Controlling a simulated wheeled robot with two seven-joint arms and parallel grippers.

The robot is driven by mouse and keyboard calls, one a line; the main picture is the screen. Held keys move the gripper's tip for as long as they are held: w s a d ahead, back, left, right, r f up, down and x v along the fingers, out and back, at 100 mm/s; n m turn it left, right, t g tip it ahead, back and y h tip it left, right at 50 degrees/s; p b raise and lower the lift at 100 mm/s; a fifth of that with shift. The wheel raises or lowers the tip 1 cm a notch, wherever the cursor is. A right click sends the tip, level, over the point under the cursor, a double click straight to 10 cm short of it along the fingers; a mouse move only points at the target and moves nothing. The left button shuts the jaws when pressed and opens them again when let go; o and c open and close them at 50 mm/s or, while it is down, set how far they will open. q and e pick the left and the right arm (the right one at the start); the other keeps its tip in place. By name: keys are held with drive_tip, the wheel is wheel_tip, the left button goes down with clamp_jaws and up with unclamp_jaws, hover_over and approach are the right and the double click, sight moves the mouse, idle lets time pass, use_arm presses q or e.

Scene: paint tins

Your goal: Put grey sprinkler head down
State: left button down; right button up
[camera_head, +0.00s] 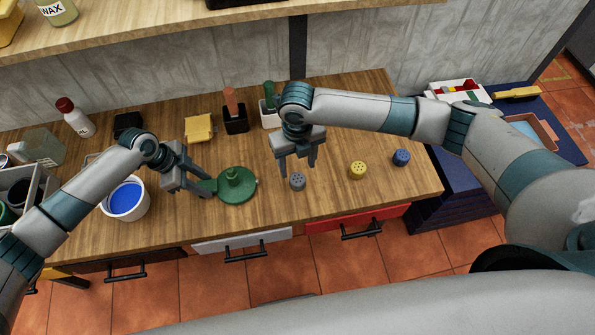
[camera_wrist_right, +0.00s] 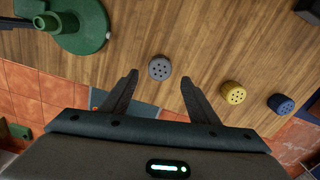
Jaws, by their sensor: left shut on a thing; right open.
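The grey sprinkler head (camera_head: 298,181) stands on the wooden table, holed face up. It also shows in the right wrist view (camera_wrist_right: 160,68), ahead of and between the fingertips. My right gripper (camera_head: 298,168) is open and empty above and just behind it, not touching it. My left gripper (camera_head: 204,190) is shut on the green round stand (camera_head: 238,186), at its left edge. A yellow sprinkler head (camera_head: 357,170) and a blue sprinkler head (camera_head: 401,158) stand to the right of the grey one.
A white bucket of blue paint (camera_head: 124,200) stands left of my left gripper. A yellow sponge (camera_head: 199,128) and brush holders (camera_head: 235,122) stand at the back. The table's front edge, with drawers (camera_head: 243,243), is close to the grey head.

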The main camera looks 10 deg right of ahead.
sight(297, 178)
drive_tip(key=shift+r, duration=2.2)
use_arm(q)
drive_tip(key=c, duration=1.1)
unclamp_jaws()
drive_tip(key=shift+a+r, duration=0.1)
drive_tip(key=v, duration=1.1)
drive_tip(key=shift+w+a+r, duration=0.1)
drive_tip(key=shift+a+r, duration=0.1)
drive_tip(key=shift+r, duration=0.1)
drive_tip(key=shift+f, duration=0.1)
use_arm(e)
drive_tip(key=shift+s+f, duration=0.1)
